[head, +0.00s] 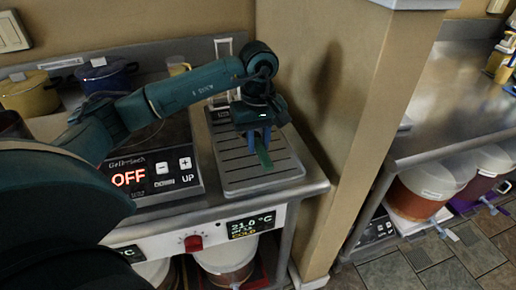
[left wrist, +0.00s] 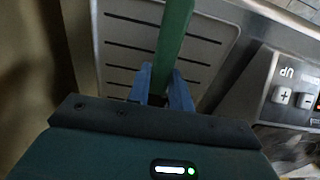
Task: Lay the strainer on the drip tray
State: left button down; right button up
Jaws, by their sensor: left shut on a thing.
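My left gripper (head: 259,138) points down over the drip tray (head: 234,174), a grey slotted plate at the right end of the counter. Its blue fingers are shut on a green bar, which I take to be the strainer's handle (head: 264,156). In the left wrist view the green handle (left wrist: 174,35) runs from between the fingers (left wrist: 160,85) up out of the picture, above the slotted drip tray (left wrist: 201,58). The strainer's head is not visible in either view. I cannot tell whether the strainer touches the tray. My right gripper is not in view.
A black control unit (head: 150,178) showing OFF stands left of the tray. A yellow pot (head: 30,94) and a blue pot (head: 106,76) stand at the back left. A beige pillar (head: 365,120) rises close to the right. Buckets (head: 420,190) sit on a lower shelf beyond it.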

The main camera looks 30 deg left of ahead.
aim_at(258, 143)
pick_arm(q)
notch_tip(258, 143, down, 3)
jog(key=shift+r, duration=0.2)
jog(key=shift+f, duration=0.3)
jog(key=c, duration=1.3)
grip_release()
jog(key=shift+o, duration=0.2)
jog(key=shift+r, duration=0.1)
jog(key=shift+r, duration=0.25)
notch_tip(258, 143, up, 12)
jog(key=shift+f+b, duration=0.15)
jog(key=shift+b, duration=0.2)
